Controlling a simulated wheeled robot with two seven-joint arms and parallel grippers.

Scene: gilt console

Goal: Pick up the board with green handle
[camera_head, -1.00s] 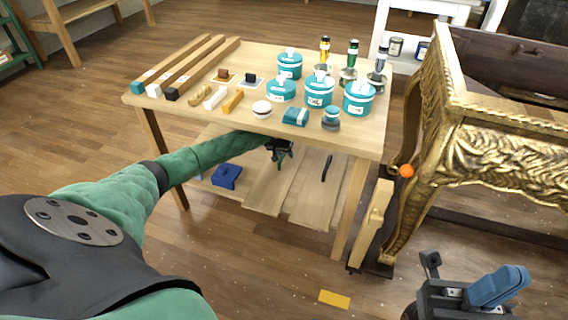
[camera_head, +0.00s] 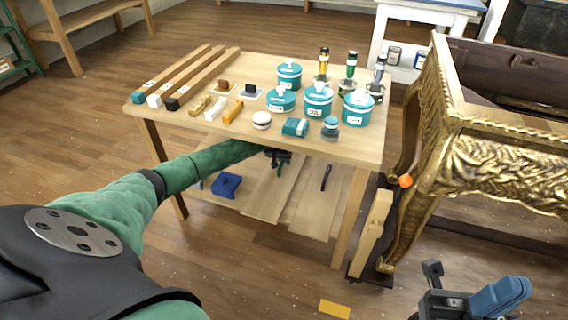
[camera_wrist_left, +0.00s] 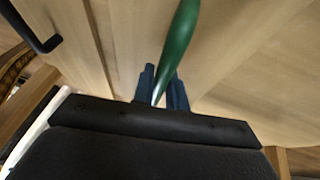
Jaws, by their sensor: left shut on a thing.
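The board with green handle (camera_head: 266,196) is a pale wooden plank on the lower shelf of the table, partly under the tabletop. Its green handle (camera_wrist_left: 180,35) shows large in the left wrist view. My left gripper (camera_head: 277,158) reaches under the tabletop; in the left wrist view its two dark fingers (camera_wrist_left: 161,90) close around the handle's narrow end. A second board (camera_head: 312,208) with a black handle (camera_head: 326,177) lies to the right.
The tabletop (camera_head: 225,140) is close above my left arm and carries teal tins (camera_head: 318,100), wood bars and bottles. A blue block (camera_head: 226,185) sits on the lower shelf. The gilt console (camera_head: 500,150) stands right, with a wooden piece (camera_head: 370,235) beside its leg.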

